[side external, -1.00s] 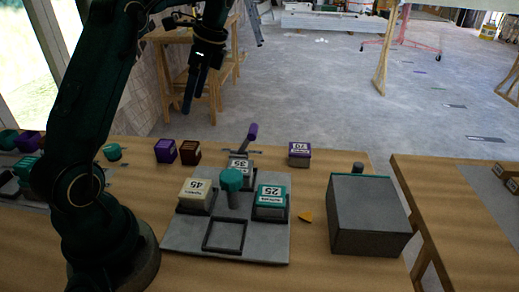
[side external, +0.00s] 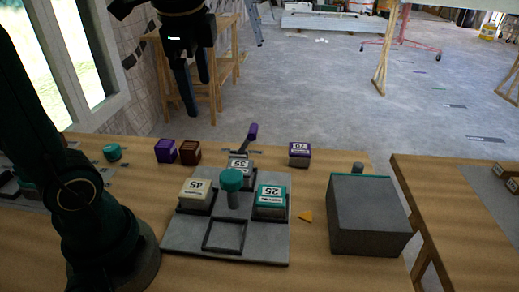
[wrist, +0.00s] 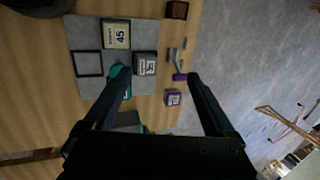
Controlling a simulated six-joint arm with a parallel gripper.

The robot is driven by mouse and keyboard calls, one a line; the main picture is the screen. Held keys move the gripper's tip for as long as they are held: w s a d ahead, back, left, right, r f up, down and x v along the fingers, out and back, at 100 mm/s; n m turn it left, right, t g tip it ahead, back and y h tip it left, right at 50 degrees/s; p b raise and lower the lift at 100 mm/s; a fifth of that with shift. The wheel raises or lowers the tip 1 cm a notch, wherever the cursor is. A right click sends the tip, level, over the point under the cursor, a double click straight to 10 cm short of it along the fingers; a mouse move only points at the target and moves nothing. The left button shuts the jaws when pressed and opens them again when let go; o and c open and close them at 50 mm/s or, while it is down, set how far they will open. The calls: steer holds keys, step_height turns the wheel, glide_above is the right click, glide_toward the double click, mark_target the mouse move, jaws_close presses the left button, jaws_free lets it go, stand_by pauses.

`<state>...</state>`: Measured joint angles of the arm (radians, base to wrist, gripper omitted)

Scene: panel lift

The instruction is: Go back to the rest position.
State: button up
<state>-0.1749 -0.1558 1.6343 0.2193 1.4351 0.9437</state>
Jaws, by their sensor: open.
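My gripper (side external: 187,88) is raised above and behind the workbench in the side view. In the wrist view its two fingers (wrist: 160,88) are spread apart with nothing between them. The grey panel (side external: 182,242) lies on the bench. It bears a cream block marked 45 (side external: 196,192), a block marked 35 (side external: 239,167), a teal-topped block marked 25 (side external: 271,197) and one empty square frame (side external: 224,236). A teal knob (side external: 231,180) stands near its middle.
A purple block marked 20 (side external: 299,153), a purple block (side external: 165,150), a brown block (side external: 189,152) and a purple-tipped lever (side external: 252,132) stand toward the bench's back. A grey box (side external: 368,223) and an orange wedge (side external: 305,216) are at right. Open floor lies behind.

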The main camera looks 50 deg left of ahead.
steer(key=s+d+f+n+t+h, duration=0.3)
steer(key=s+d+f+n, duration=0.3)
steer(key=d+f+n, duration=0.1)
steer(key=shift+s+d+f+n, duration=0.2)
steer(key=shift+d+f+n, duration=0.05)
steer(key=shift+d+n, duration=0.65)
steer(key=shift+s+a, duration=0.1)
steer(key=shift+c, duration=0.4)
